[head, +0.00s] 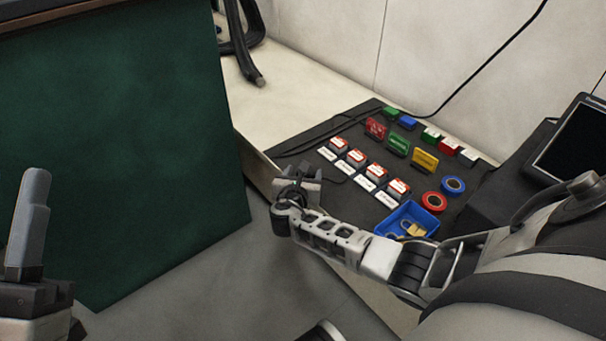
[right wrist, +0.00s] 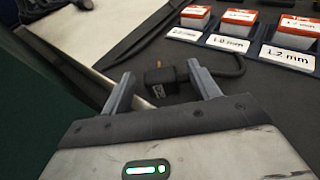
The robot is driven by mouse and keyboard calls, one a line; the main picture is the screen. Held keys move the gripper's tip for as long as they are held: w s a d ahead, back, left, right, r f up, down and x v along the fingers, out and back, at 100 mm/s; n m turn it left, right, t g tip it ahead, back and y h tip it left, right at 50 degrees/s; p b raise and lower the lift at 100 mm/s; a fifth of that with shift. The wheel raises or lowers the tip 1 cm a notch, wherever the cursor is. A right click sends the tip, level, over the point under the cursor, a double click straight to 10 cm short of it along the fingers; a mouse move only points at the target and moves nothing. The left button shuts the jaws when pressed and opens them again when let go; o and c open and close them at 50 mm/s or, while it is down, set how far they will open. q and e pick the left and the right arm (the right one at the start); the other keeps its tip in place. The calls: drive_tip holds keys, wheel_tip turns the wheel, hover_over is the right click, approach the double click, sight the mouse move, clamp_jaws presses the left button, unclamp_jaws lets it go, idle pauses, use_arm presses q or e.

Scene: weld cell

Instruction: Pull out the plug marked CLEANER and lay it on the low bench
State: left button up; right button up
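My right gripper (head: 300,176) is over the near left edge of the dark mat (head: 323,205). In the right wrist view its two fingers (right wrist: 158,78) are apart. A black plug (right wrist: 165,88) with a brass-coloured pin shows between them, with a gap visible on each side. Its cable (right wrist: 225,68) bends away to the right over the mat. Pale marking on the plug is too small to read. My left gripper (head: 30,225) is at the far left of the head view, fingers pointing up; their spacing is unclear. No socket is clearly seen.
The mat lies on a pale bench (head: 262,95) and holds labelled red-and-white boxes (head: 356,157), coloured blocks, tape rolls (head: 433,201) and a blue tray (head: 407,216). A dark green panel (head: 130,150) stands left. A monitor (head: 580,145) is at right.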

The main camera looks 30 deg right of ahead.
drive_tip(key=shift+s+a+r+p, duration=0.15)
drive_tip(key=shift+s+a+p, duration=0.05)
drive_tip(key=shift+p, duration=0.1)
use_arm(q)
wheel_tip(320, 180, down, 8)
drive_tip(key=n+g+y+p, duration=0.3)
drive_tip(key=n+y, duration=0.1)
drive_tip(key=n, duration=0.3)
drive_tip(key=shift+d+r+y+p, duration=0.25)
drive_tip(key=shift+y+p, duration=0.05)
use_arm(e)
drive_tip(key=v, duration=0.7)
